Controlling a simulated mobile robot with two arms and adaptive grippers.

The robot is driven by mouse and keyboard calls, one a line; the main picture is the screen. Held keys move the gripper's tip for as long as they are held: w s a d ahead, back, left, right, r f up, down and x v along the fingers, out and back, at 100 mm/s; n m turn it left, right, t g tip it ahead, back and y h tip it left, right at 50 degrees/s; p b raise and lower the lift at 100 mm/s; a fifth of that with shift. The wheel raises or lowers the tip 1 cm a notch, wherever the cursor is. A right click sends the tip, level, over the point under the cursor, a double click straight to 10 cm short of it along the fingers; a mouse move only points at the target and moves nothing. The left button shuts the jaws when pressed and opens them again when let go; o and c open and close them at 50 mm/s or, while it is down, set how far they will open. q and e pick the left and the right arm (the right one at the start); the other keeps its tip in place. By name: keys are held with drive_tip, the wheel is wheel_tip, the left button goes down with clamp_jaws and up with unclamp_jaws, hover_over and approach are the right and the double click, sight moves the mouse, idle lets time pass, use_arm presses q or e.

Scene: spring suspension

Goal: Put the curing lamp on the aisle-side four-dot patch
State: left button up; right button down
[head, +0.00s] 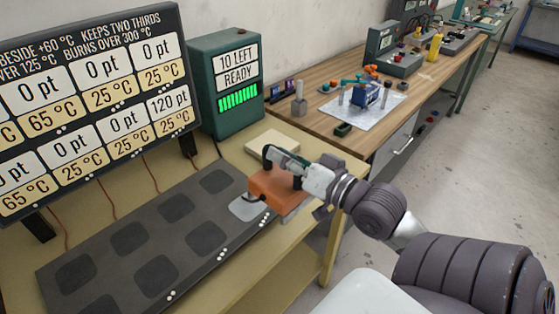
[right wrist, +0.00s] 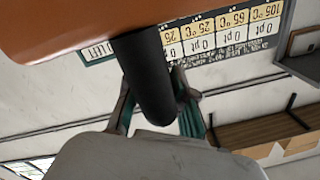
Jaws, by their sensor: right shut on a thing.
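The curing lamp (head: 276,188) is an orange box with a black handle. My right gripper (head: 283,160) is shut on the handle. The lamp is at the right end of the dark mat (head: 185,228), over or just above its edge; I cannot tell whether it touches. A paler patch (head: 245,208) shows just left of the lamp, which partly covers that corner. White dots mark the mat's front edge; those by the lamp are partly hidden. In the right wrist view the orange body (right wrist: 60,25) and black handle (right wrist: 147,80) are close up. My left gripper is out of view.
A display board (head: 90,105) stands behind the mat, and a green box (head: 224,85) reads "10 LEFT READY". A beige block (head: 272,142) lies behind the lamp. A wooden bench (head: 330,120) with tools stands beyond. Floor is open at right.

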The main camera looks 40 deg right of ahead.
sight(267, 164)
drive_tip(key=w+f+b, duration=0.1)
drive_tip(key=b, duration=0.2)
drive_tip(key=w+a+f+b, duration=0.1)
drive_tip(key=w+b, duration=0.1)
drive_tip(key=b, duration=0.1)
drive_tip(key=w+f+b, duration=0.1)
drive_tip(key=b, duration=0.3)
drive_tip(key=shift+w+a+f, duration=0.15)
drive_tip(key=shift+w+f, duration=0.1)
drive_tip(key=shift+w, duration=0.05)
drive_tip(key=w+a+f, duration=0.1)
drive_tip(key=w+f, duration=0.5)
drive_tip(key=f, duration=0.1)
drive_tip(key=shift+w+b, duration=0.35)
drive_tip(key=shift+w, duration=0.05)
drive_tip(key=shift+f, duration=0.15)
drive_tip(key=c, duration=1)
unclamp_jaws()
drive_tip(key=shift+f, duration=0.1)
